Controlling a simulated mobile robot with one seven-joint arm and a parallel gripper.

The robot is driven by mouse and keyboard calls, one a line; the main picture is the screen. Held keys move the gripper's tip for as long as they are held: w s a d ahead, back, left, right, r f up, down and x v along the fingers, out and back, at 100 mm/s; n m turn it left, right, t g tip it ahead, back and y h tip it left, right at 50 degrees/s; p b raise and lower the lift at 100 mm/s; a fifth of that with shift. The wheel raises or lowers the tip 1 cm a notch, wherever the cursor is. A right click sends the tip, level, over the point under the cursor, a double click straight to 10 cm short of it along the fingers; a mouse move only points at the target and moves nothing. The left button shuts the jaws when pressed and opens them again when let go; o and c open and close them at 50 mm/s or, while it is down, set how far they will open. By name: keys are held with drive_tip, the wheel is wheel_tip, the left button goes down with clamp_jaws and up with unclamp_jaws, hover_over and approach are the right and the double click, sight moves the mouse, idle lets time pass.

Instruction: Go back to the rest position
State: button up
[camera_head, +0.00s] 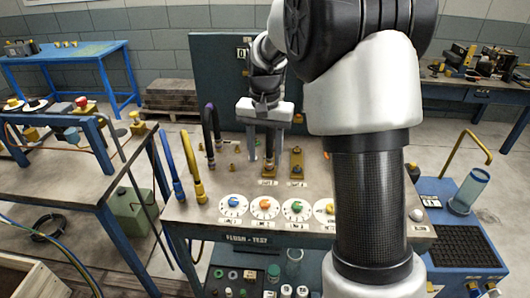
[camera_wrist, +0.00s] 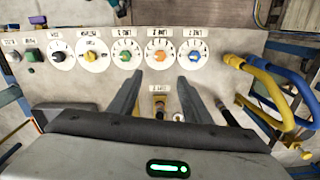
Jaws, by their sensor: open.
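My gripper (camera_head: 268,160) hangs pointing down over the flush-test bench panel (camera_head: 225,232), in front of the blue upright board. In the wrist view my gripper (camera_wrist: 160,78) has its two dark fingers spread apart, with nothing held between them. A yellow fitting (camera_wrist: 159,107) shows below, in the gap between the fingers. In the head view a yellow-based fitting (camera_head: 296,166) stands just right of the fingers. Whether the fingertips touch the panel or a fitting cannot be told. My arm hides the right middle of the panel.
Dials with blue (camera_head: 233,203), orange (camera_head: 265,207) and green (camera_head: 297,209) knobs line the panel front. Black (camera_head: 212,132), blue (camera_head: 171,165) and yellow (camera_head: 194,168) hoses arch up left of my gripper. A clear cylinder (camera_head: 468,190) stands at right. A blue-framed table (camera_head: 70,170) is left.

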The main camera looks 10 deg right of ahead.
drive_tip(key=s+r+n+t+p, duration=0.2)
drive_tip(key=s+r+p, duration=0.2)
drive_tip(key=s+r, duration=0.7)
drive_tip(key=s+r+n+t+p, duration=0.1)
drive_tip(key=s+r+p, duration=0.1)
drive_tip(key=s+r, duration=0.2)
drive_tip(key=s+r+n+t+p, duration=0.1)
drive_tip(key=s+r+n+t, duration=0.1)
drive_tip(key=s, duration=0.8)
drive_tip(key=shift+r+t+p, duration=0.3)
drive_tip(key=shift+r+p, duration=0.05)
drive_tip(key=shift+r, duration=0.5)
